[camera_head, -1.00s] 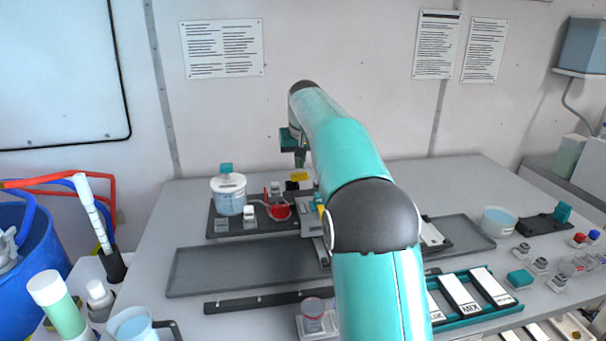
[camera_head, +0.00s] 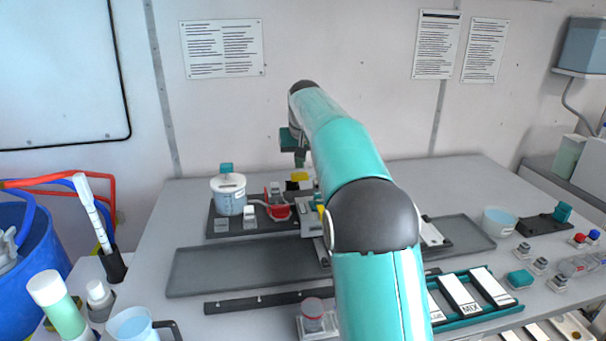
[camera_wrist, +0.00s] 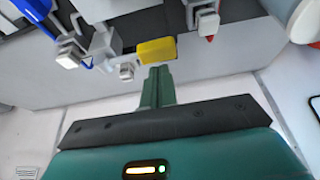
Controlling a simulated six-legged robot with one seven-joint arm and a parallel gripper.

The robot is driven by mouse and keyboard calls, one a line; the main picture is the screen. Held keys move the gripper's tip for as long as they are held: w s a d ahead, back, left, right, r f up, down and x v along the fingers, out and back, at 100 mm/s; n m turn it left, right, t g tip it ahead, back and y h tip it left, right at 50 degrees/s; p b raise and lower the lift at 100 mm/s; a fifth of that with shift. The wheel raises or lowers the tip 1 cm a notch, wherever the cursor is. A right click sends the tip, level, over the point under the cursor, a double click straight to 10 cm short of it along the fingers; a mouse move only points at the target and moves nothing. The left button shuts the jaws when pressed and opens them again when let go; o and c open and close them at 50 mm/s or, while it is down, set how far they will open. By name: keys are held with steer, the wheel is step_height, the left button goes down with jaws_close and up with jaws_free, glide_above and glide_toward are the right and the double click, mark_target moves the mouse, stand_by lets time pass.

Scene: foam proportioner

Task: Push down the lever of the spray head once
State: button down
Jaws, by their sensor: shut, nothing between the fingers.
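A small yellow block (camera_head: 299,176), which looks like the lever of the spray head, stands at the back of the table. It also shows in the wrist view (camera_wrist: 157,50), just beyond my fingertips. My gripper (camera_head: 300,160) is shut and empty, pointing down just above the yellow block. In the wrist view its green fingers (camera_wrist: 158,72) are together. I cannot tell whether they touch the block. My arm hides part of the area to the right of the block, and the spray head's body is not clear.
A lidded clear container (camera_head: 229,196) and a red part (camera_head: 278,211) stand left of the block. In the wrist view, grey fittings (camera_wrist: 102,45) with a blue part lie to its left and a red-tipped fitting (camera_wrist: 207,22) to its right. A grey tray (camera_head: 240,270) lies in front.

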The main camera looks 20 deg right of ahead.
mark_target(300, 174)
steer(key=shift+f, duration=0.1)
steer(key=shift+f, duration=1.9)
steer(key=shift+r, duration=4.05)
